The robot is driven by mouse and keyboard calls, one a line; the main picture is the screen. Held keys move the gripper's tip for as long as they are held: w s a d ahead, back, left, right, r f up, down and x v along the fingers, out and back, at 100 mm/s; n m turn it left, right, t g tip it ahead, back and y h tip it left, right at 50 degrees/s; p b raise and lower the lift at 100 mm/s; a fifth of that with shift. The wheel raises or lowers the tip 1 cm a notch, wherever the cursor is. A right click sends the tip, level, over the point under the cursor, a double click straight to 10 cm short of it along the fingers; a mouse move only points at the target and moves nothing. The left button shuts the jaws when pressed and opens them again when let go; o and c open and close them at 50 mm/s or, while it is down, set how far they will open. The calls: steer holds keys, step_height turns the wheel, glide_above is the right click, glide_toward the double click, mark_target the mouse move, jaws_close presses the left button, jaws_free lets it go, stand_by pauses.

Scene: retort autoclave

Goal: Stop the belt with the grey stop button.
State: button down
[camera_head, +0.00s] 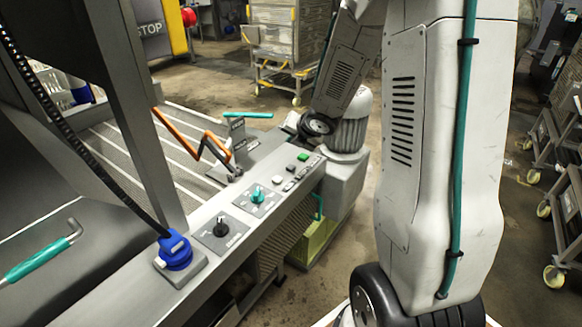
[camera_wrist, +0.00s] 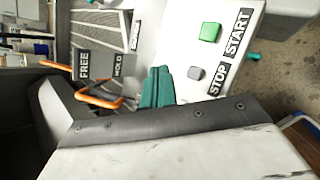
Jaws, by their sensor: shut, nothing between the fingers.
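The grey stop button (camera_wrist: 195,73) stands on the pale panel in the wrist view, beside a label reading STOP (camera_wrist: 214,85). The green start button (camera_wrist: 210,32) is above it, beside the START label. In the head view the grey stop button (camera_head: 291,168) sits next to the green one (camera_head: 303,156) near the far end of the control panel. My gripper (camera_wrist: 157,88) shows its teal fingers, shut and empty, to the left of the stop button and apart from it in the picture. In the head view the fingers cannot be made out clearly near the end of my arm.
An orange lever (camera_head: 205,145) rises beside the panel, near the FREE and HOLD labels. A teal-handled tool (camera_head: 38,260) lies at left.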

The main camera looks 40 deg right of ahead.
mark_target(293, 168)
step_height(293, 168, down, 7)
steer(key=shift+f, duration=0.15)
steer(key=shift+f, duration=0.1)
stand_by(2.2)
steer(key=shift+f, duration=0.3)
steer(key=shift+f, duration=0.5)
stand_by(0.6)
steer(key=shift+r, duration=0.95)
steer(key=shift+r, duration=2.5)
